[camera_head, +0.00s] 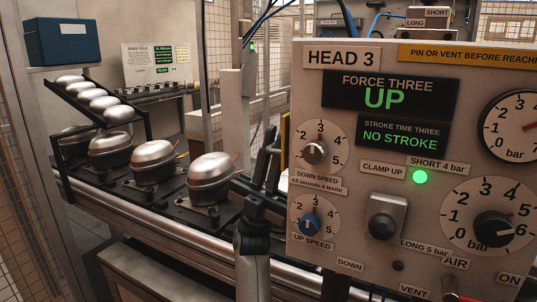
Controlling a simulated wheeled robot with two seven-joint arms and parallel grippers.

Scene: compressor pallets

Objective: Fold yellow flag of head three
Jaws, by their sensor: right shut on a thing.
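The head 3 panel (340,185) fills the right side, with a "HEAD 3" label, "FORCE THREE UP" and "NO STROKE" displays and a lit green lamp (420,176) beside "CLAMP UP". A narrow strip of the yellow flag (285,128) shows at the panel's left edge; the panel hides the rest. My right gripper (270,152) reaches up from below beside this edge. Its black fingers are shut at the flag, but the contact itself is mostly hidden. My left gripper is not in view.
Several silver compressor shells, such as this one (212,170), stand on dark pallets along the conveyor rail (150,210) at left. A sloped rack (95,105) holds several silver domes.

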